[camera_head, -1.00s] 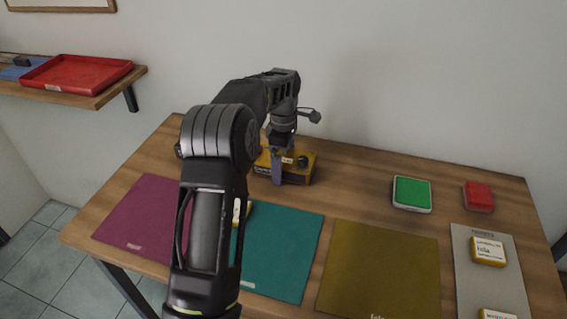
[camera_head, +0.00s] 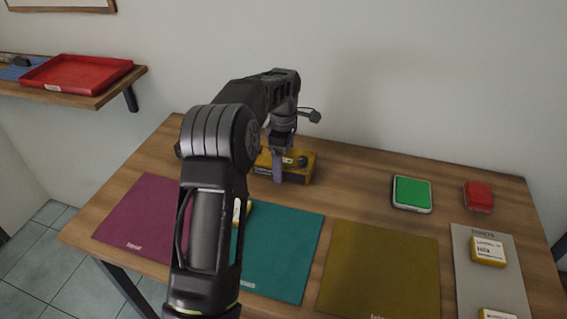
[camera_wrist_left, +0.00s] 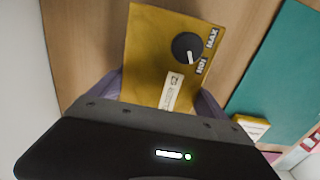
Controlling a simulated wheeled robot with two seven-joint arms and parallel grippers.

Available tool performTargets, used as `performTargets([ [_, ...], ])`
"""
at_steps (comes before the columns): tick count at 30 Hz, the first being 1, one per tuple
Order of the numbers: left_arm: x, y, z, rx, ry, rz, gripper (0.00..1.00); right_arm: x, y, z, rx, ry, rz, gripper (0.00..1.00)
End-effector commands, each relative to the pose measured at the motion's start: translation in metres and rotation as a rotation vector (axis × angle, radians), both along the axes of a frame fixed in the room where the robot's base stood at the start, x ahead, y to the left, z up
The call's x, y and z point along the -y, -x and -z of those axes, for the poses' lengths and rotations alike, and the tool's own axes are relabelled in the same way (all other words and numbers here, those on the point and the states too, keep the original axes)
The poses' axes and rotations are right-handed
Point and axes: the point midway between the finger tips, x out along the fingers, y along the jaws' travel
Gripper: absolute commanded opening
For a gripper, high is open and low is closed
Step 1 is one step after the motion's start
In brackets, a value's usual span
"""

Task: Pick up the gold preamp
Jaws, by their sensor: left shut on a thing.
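The gold preamp (camera_head: 299,166) is a box at the back of the wooden table, behind the teal mat. Its top shows in the left wrist view (camera_wrist_left: 150,60), with a black knob, MIN and MAX marks and a pale label. My left gripper (camera_head: 277,166) comes down over it from above. Its purple fingers lie on two opposite sides of the box, and it is shut on the preamp. My left arm hides part of the box's left end. The box appears to rest on the table. My right gripper is not in view.
Purple (camera_head: 139,218), teal (camera_head: 283,250) and olive (camera_head: 380,270) mats lie along the front. A green-topped box (camera_head: 411,193) and a red one (camera_head: 478,196) stand right. A grey mat (camera_head: 482,278) holds small yellow boxes (camera_head: 488,250). A shelf at left holds a red tray (camera_head: 76,73).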

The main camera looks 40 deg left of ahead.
Motion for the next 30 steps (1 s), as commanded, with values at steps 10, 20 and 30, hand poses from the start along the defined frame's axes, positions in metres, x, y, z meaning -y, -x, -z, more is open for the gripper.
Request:
performTargets([
  [10,0.000,-0.001,-0.004,0.005,-0.002,0.000,0.14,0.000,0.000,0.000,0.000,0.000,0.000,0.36],
  [20,-0.001,-0.002,-0.044,0.008,-0.003,0.000,0.14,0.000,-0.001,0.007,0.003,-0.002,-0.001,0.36],
  [30,0.000,-0.001,-0.100,0.004,0.000,0.000,0.14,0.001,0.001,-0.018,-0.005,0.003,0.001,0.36],
])
